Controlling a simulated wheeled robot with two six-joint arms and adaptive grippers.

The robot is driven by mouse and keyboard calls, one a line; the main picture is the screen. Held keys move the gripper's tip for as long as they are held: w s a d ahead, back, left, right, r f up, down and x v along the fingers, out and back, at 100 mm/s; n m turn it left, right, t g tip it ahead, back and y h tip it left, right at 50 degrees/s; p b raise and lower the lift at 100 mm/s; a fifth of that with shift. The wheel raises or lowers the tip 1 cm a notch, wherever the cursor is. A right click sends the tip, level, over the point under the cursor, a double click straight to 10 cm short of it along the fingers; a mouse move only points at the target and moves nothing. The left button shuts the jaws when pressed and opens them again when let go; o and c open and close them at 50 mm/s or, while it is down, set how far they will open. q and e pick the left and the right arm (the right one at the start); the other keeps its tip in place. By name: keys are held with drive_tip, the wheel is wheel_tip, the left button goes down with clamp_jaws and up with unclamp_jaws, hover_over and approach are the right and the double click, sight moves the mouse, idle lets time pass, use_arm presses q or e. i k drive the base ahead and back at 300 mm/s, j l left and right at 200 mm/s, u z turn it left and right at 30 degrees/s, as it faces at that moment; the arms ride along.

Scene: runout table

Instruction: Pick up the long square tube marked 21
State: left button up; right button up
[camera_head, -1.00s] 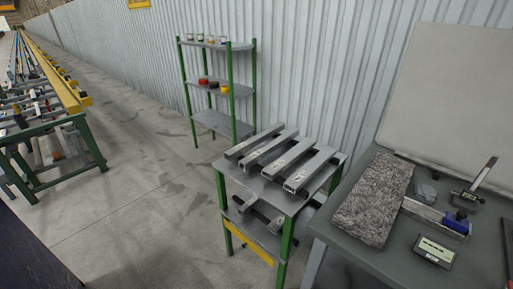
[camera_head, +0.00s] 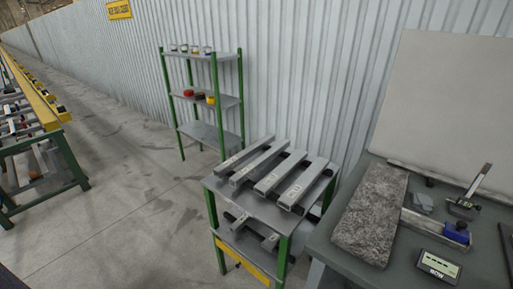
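Several long grey square tubes lie side by side on the top of a small green-legged table (camera_head: 224,194). One is the leftmost tube (camera_head: 243,156), then come a second tube (camera_head: 260,164), a third tube (camera_head: 280,174) and a rightmost tube (camera_head: 304,187). Each has a small pale label near its near end, but the numbers are too small to read, so I cannot tell which is 21. More tube pieces (camera_head: 250,227) lie on the shelf below. Neither of my grippers is in view.
A grey bench (camera_head: 410,240) at right holds a stone slab (camera_head: 373,213), a display box (camera_head: 438,265) and measuring tools. A green shelf rack (camera_head: 213,103) stands against the corrugated wall. A long roller table (camera_head: 45,138) is at far left. Open floor (camera_head: 130,215) lies between.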

sight(221, 170)
drive_tip(key=i+j+z, duration=0.4)
drive_tip(key=i+j, duration=0.15)
drive_tip(key=j, duration=0.2)
drive_tip(key=i+j+z, duration=0.2)
drive_tip(key=j, duration=0.25)
drive_tip(key=i+j+z, duration=0.15)
drive_tip(key=j, duration=0.3)
drive_tip(key=i+j+z, duration=0.2)
drive_tip(key=j, duration=0.3)
drive_tip(key=i+j+z, duration=0.2)
drive_tip(key=j, duration=0.35)
drive_tip(key=j+z, duration=0.2)
drive_tip(key=j, duration=0.3)
drive_tip(key=i+j+z, duration=0.2)
drive_tip(key=j, duration=0.35)
drive_tip(key=k, duration=0.1)
